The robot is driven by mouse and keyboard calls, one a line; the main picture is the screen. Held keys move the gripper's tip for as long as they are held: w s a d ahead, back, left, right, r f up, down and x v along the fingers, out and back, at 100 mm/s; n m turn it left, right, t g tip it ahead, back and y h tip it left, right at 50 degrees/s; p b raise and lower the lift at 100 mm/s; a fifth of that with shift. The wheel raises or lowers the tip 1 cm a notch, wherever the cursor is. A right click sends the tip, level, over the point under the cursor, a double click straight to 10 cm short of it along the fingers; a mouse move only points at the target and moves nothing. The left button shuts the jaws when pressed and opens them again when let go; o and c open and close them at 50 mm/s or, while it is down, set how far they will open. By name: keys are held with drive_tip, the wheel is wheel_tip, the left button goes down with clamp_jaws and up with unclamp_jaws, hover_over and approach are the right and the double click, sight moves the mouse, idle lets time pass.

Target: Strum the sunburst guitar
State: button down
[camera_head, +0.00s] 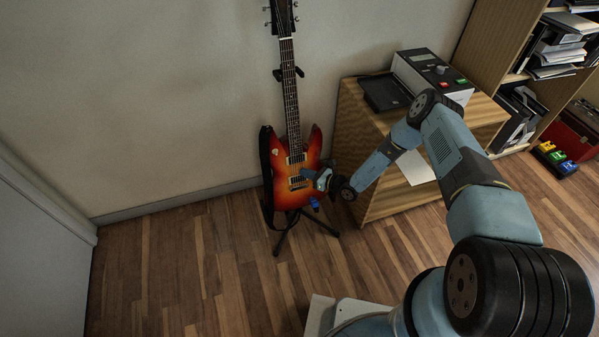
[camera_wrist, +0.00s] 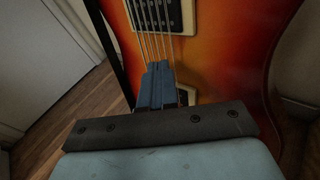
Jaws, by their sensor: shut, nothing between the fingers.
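The sunburst guitar (camera_head: 284,185) stands upright on a black stand against the wall, its body orange-red with a dark neck. In the wrist view its body (camera_wrist: 228,60) fills most of the picture, with the strings (camera_wrist: 150,25) running up from the gripper and a pickup (camera_wrist: 172,18) beneath them. My gripper (camera_wrist: 158,70) is shut and empty, its blue fingertips over the strings low on the body. In the head view my gripper (camera_head: 318,179) is at the right part of the guitar body. I cannot tell whether the fingertips touch the strings.
A wooden cabinet (camera_head: 358,160) stands right of the guitar, with a grey device (camera_head: 432,72) and a dark tray (camera_head: 384,92) on top. A shelf (camera_head: 500,50) with papers is farther right. Black stand legs (camera_head: 281,240) spread below the guitar. The floor at front left is clear.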

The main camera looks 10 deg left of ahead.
drive_tip(key=shift+w+d, duration=0.55)
drive_tip(key=shift+d, duration=0.3)
drive_tip(key=shift+w+d, duration=0.4)
drive_tip(key=shift+d, duration=0.3)
drive_tip(key=shift+s+d, duration=0.1)
drive_tip(key=shift+s+d+r, duration=0.2)
drive_tip(key=shift+s+d, duration=0.25)
drive_tip(key=shift+s, duration=0.25)
drive_tip(key=s+d+r, duration=0.1)
drive_tip(key=s+d, duration=0.2)
drive_tip(key=s, duration=0.2)
drive_tip(key=shift+s+d+r, duration=0.25)
drive_tip(key=shift+s+d, duration=0.05)
drive_tip(key=shift+s, duration=0.1)
